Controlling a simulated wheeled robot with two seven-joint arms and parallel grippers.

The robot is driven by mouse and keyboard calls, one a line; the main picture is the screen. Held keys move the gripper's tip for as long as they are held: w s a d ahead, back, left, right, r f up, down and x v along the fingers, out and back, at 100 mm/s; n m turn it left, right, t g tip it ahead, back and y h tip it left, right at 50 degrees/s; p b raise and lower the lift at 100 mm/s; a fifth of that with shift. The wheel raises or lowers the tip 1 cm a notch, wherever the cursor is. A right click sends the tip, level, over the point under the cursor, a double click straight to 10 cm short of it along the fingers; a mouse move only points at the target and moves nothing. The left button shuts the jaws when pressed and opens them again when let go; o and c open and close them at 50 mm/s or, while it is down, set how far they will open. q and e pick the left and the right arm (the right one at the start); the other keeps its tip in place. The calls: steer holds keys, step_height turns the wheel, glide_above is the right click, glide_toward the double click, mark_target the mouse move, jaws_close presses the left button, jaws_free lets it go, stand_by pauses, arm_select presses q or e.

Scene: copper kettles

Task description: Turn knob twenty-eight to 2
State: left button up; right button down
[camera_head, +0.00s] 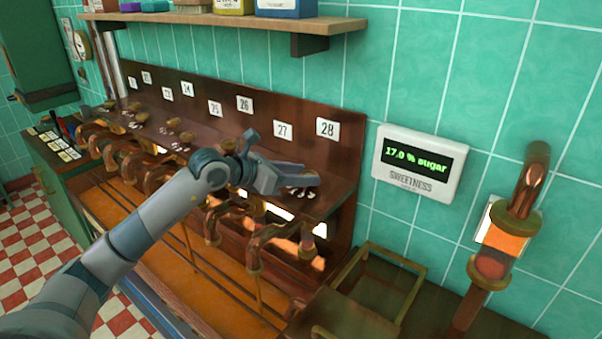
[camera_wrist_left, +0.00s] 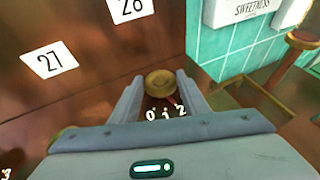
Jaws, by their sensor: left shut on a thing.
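Knob twenty-eight (camera_wrist_left: 160,83) is a round brass-coloured knob. In the left wrist view it sits between the two fingers of my left gripper (camera_wrist_left: 158,97), which is shut on it. The marks 0, 1 and 2 (camera_wrist_left: 166,112) show on the panel just below the knob, with 2 at the right. I cannot tell which mark the knob points to. In the head view my left gripper (camera_head: 310,180) is at the panel under the white label 28 (camera_head: 327,129) and hides the knob. My right gripper is not in view.
Label 27 (camera_head: 282,131) and other numbered labels run left along the brown panel, with brass knobs (camera_head: 187,137) and copper taps below. A sweetness display (camera_head: 418,160) on the tiled wall reads 17.0 % sugar. A copper pipe (camera_head: 526,190) stands at right. A shelf (camera_head: 220,22) hangs above.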

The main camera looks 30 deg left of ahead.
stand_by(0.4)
arm_select(q)
steer(key=o, duration=1.1)
steer(key=shift+c, duration=0.2)
